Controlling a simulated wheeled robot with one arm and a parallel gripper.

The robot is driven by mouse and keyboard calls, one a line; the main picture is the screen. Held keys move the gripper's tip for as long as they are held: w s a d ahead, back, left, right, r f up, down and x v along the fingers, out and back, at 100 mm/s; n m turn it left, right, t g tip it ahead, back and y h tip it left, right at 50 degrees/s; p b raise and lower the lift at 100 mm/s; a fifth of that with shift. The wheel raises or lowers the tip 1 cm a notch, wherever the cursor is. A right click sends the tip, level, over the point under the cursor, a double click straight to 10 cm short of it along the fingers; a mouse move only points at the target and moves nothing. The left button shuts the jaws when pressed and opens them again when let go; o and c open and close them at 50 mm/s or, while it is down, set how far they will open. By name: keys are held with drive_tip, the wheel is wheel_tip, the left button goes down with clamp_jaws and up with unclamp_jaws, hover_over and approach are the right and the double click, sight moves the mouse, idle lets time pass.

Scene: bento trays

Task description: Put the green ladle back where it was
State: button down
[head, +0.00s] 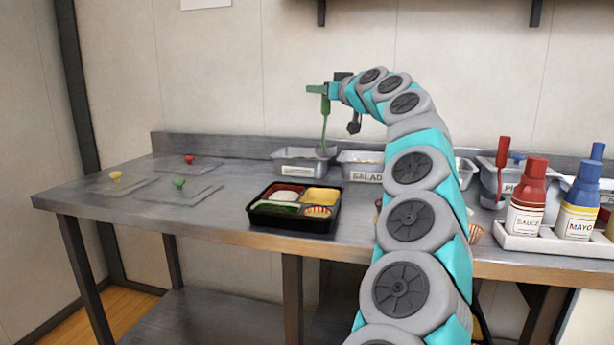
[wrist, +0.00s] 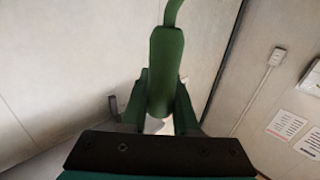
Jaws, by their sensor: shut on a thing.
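My gripper (head: 318,89) is shut on the green ladle (head: 325,104). The ladle hangs upright with its handle up in the head view. Its shaft reaches down to a metal container (head: 292,161) at the back of the counter, and its lower end shows at that container's rim. I cannot tell whether the bowl is inside or above it. The container has a white label that is too small to read. In the wrist view the green ladle handle (wrist: 164,65) sits between the two green fingers.
A black bento tray (head: 262,220) with filled compartments stands at the counter's front. Right of the ladle are a container labelled SALAD (head: 366,176), a container with a red ladle (head: 501,160), and sauce bottles (head: 528,200). Lids with coloured knobs (head: 179,183) lie at left.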

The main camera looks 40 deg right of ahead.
drive_tip(key=shift+f, duration=5.1)
drive_tip(key=c, duration=0.7)
unclamp_jaws()
drive_tip(key=shift+r, duration=0.1)
drive_tip(key=shift+r, duration=0.15)
drive_tip(key=shift+s, duration=0.3)
drive_tip(key=s, duration=0.3)
drive_tip(key=s+b, duration=0.1)
drive_tip(key=s, duration=0.3)
drive_tip(key=s+a+b, duration=0.1)
drive_tip(key=s, duration=0.3)
drive_tip(key=shift+s, duration=0.2)
